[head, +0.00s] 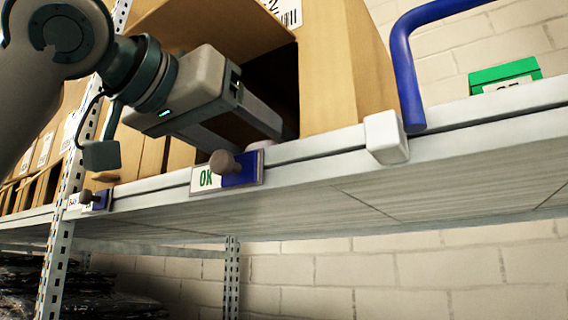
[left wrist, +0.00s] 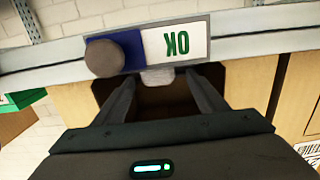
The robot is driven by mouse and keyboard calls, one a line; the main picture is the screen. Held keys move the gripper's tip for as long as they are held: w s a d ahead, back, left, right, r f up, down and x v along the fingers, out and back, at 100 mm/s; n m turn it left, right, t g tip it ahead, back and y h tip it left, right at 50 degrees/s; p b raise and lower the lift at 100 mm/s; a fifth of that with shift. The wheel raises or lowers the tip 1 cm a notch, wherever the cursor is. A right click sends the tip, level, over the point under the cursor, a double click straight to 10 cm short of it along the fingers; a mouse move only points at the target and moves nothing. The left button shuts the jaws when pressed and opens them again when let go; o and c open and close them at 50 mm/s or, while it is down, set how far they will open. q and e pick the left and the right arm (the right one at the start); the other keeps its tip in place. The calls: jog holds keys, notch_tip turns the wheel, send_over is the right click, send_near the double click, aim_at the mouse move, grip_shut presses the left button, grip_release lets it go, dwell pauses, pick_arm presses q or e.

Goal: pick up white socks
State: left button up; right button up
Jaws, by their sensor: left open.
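My left gripper (head: 255,138) reaches in from the left into the open front of a cardboard box (head: 345,75) on the shelf. Its two fingers are apart. In the left wrist view the left gripper (left wrist: 162,80) points into the dark box opening. A small whitish bundle (left wrist: 157,75), which looks like the white socks, lies at the box mouth between the fingertips, partly hidden by the sign. In the head view only a pale sliver of it (head: 262,145) shows behind the sign's knob. I cannot tell whether the fingers touch it. My right gripper is not in view.
An "OK" sign (head: 207,178) with a blue plate and round knob (head: 225,163) is on the shelf edge (head: 320,150), close to the fingers. A blue bar (head: 405,75) and a green box (head: 505,72) are to the right. More boxes (head: 40,150) stand left.

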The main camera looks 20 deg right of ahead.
pick_arm(q)
jog(key=shift+w+d+r+p, duration=0.2)
jog(key=shift+w+d+p, duration=0.25)
jog(key=shift+d+p, duration=0.4)
jog(key=shift+p+x, duration=1.1)
jog(key=shift+x, duration=0.15)
jog(key=shift+w+d+f, duration=0.25)
jog(key=shift+w+d, duration=0.05)
jog(key=shift+w, duration=0.05)
jog(key=c, duration=1.1)
